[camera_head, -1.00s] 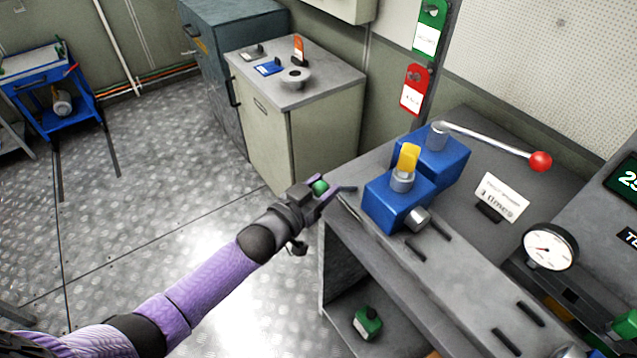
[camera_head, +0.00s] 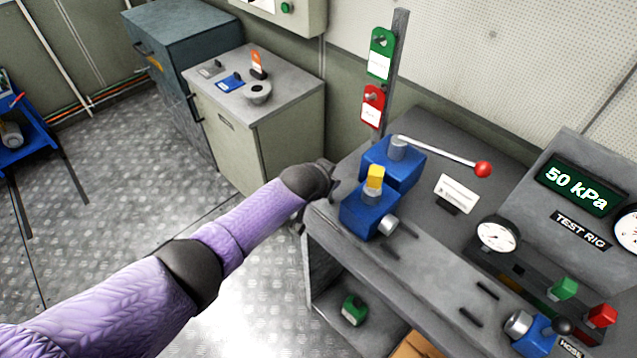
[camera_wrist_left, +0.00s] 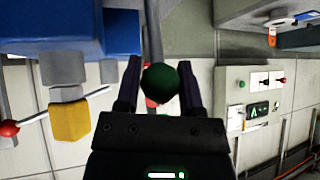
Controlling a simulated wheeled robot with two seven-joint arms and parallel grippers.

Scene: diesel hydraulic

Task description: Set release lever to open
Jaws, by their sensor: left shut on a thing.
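A round dark green knob (camera_wrist_left: 160,83) on a grey rod (camera_wrist_left: 154,35) shows in the left wrist view. I take it to be the release lever. My left gripper (camera_wrist_left: 161,70) has a finger on each side of the knob and is shut on it. In the head view my left wrist (camera_head: 318,180) is at the bench's left edge, beside the blue valve block (camera_head: 365,215) with a yellow top (camera_head: 375,176). There the fingers, knob and rod are hidden behind my wrist. My right gripper is in neither view.
Behind the valve block, a blue block carries a long handle with a red ball (camera_head: 483,169). A white sign (camera_head: 457,191), a dial gauge (camera_head: 497,234) and a display (camera_head: 578,189) reading 50 kPa stand to the right. A cabinet (camera_head: 275,125) stands behind; open floor lies left.

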